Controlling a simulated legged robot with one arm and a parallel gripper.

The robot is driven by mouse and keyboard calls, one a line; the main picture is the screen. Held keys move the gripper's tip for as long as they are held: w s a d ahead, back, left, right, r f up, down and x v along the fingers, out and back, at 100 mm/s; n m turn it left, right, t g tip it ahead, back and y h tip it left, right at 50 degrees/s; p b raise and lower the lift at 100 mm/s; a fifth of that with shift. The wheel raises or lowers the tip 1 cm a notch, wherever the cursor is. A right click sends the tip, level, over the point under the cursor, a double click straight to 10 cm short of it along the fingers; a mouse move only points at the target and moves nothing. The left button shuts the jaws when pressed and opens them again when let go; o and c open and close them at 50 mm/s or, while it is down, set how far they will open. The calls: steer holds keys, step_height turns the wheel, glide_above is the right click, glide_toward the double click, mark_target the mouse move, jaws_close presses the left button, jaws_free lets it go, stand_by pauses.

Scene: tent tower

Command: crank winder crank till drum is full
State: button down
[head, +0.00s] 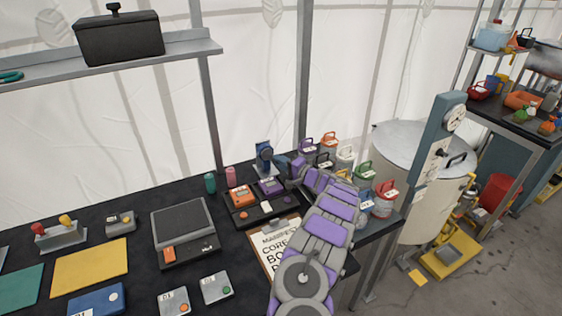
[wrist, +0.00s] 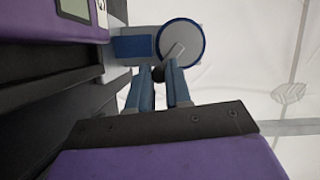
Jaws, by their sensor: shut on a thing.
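The winder (head: 264,156) is a small blue device standing at the back of the black table. In the wrist view its round face with a blue rim (wrist: 180,42) fills the top middle, with a pale crank arm (wrist: 175,50) across it. A dark crank knob (wrist: 158,74) sits at the tips of my blue fingers. My gripper (wrist: 160,82) is shut on this knob. In the head view my gripper (head: 283,162) reaches the winder from the right. How full the drum is cannot be told.
A black tray (head: 238,222) with orange and purple devices, a clipboard (head: 275,243) and a scale (head: 184,230) are on the table. A large pale tank (head: 400,150) is beyond the table.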

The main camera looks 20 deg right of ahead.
steer(key=shift+f+m, duration=0.25)
steer(key=shift+m, duration=0.15)
steer(key=c, duration=1.1)
jaws_free()
steer(key=shift+o, duration=0.2)
steer(key=shift+r, duration=0.1)
steer(key=s+a+r+p, duration=0.1)
steer(key=s, duration=0.4)
steer(key=s+a+r+p, duration=0.2)
steer(key=s, duration=0.3)
steer(key=s+a+r+p, duration=0.1)
steer(key=s+p, duration=0.1)
steer(key=s, duration=0.3)
steer(key=shift+s+a+r, duration=0.1)
steer(key=shift+a+r, duration=0.05)
steer(key=shift+r, duration=0.2)
